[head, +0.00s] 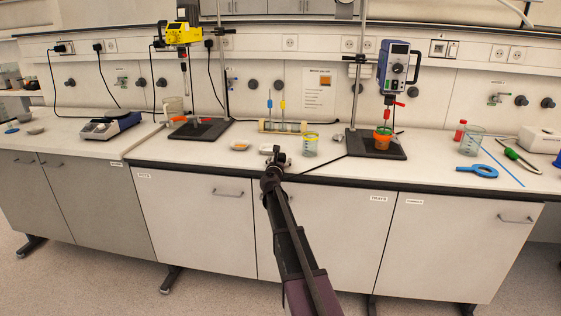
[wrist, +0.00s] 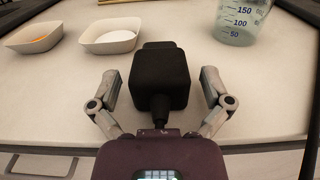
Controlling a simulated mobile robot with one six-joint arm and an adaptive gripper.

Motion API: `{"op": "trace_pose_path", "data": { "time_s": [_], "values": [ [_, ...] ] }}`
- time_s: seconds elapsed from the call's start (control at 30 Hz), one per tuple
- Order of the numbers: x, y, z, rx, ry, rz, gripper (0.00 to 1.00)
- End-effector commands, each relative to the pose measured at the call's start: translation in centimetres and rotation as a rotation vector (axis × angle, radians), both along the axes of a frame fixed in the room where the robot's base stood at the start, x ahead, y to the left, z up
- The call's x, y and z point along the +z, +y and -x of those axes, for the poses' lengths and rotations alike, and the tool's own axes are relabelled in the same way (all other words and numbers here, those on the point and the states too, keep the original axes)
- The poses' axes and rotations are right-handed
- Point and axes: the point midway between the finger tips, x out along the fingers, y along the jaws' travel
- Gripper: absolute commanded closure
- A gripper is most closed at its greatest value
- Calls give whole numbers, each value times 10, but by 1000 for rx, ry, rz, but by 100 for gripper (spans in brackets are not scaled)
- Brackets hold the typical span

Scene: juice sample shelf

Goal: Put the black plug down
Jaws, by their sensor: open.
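The black plug (wrist: 160,75) rests on the pale bench top (wrist: 70,100) near the front edge, as the wrist view shows. Its short cable end points back toward my gripper's body. My gripper (wrist: 159,82) is open, with one finger on each side of the plug and a visible gap on both sides. In the head view my gripper (head: 273,156) is over the front of the bench, and I cannot make out the plug clearly there.
Two white weighing dishes (wrist: 35,36) (wrist: 110,36) stand beyond the plug to the left. A graduated beaker (wrist: 240,22) is close on the right. A stirrer stand with a dark base (head: 376,146) and an orange cup (head: 382,142) stands farther right.

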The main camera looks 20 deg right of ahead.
Motion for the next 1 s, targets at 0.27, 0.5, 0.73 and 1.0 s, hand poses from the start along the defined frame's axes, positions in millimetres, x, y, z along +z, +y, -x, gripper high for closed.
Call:
{"op": "trace_pose_path", "data": {
  "time_s": [0.27, 0.5, 0.73, 1.0],
  "values": [
    [0, 18, 29, 1, 0, 0, 1],
    [0, 40, 63, 0, 0, 0, 1],
    [0, 58, 88, 0, 0, 0, 1],
    [0, 66, 100, -1, 0, 0, 1]
  ]
}}
